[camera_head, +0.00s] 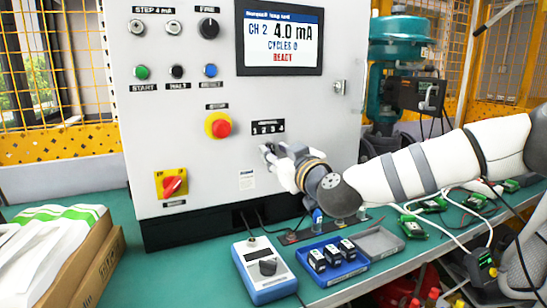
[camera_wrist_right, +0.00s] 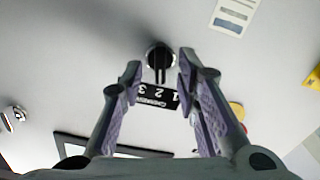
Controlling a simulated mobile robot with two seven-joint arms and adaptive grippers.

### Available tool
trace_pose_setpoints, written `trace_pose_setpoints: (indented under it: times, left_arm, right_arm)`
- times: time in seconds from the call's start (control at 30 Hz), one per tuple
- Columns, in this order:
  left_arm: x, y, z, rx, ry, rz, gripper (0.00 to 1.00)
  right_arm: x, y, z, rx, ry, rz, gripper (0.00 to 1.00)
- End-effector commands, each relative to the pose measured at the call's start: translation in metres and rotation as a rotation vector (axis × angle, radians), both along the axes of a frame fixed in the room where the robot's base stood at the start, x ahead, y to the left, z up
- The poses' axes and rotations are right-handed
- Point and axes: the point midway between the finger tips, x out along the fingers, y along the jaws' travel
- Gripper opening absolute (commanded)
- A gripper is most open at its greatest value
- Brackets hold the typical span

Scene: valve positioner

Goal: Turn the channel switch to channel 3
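The channel switch is a round black knob (camera_wrist_right: 160,56) with a ridge, seen in the right wrist view. Its label (camera_wrist_right: 158,97), numbered and upside down there, also shows in the head view (camera_head: 268,127). My right gripper (camera_head: 268,152) is at the cabinet just below that label and hides the knob in the head view. In the wrist view the right gripper (camera_wrist_right: 159,68) is open, one finger on each side of the knob with gaps. The screen (camera_head: 280,38) reads CH 2, 4.0 mA, CYCLES 0, REACT. My left gripper is not in view.
The grey cabinet (camera_head: 190,120) carries a red emergency button (camera_head: 220,126), a red-yellow rotary switch (camera_head: 172,184) and several other controls. On the green bench stand a blue meter (camera_head: 265,270), a blue tray (camera_head: 333,277) and an open carton (camera_head: 88,270).

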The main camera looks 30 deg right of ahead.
Motion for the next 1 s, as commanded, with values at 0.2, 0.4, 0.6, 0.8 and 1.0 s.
trace_pose_setpoints:
  times: [0.2, 0.4, 0.6, 0.8, 1.0]
  left_arm:
    - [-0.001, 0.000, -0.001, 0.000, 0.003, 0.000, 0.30]
    - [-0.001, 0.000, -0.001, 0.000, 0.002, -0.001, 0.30]
    - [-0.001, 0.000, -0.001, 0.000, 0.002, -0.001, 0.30]
    - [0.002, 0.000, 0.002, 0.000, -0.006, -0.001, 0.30]
    - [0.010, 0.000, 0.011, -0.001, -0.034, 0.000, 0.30]
  right_arm:
    - [0.007, 0.000, 0.002, 0.001, -0.001, 0.002, 0.29]
    - [0.006, 0.000, 0.002, 0.001, -0.002, 0.001, 0.09]
    - [0.006, 0.000, 0.002, 0.001, -0.002, 0.001, 0.00]
    - [0.006, 0.000, 0.003, 0.023, -0.004, 0.002, 0.00]
    - [0.005, 0.000, 0.006, 0.121, -0.012, 0.001, 0.00]
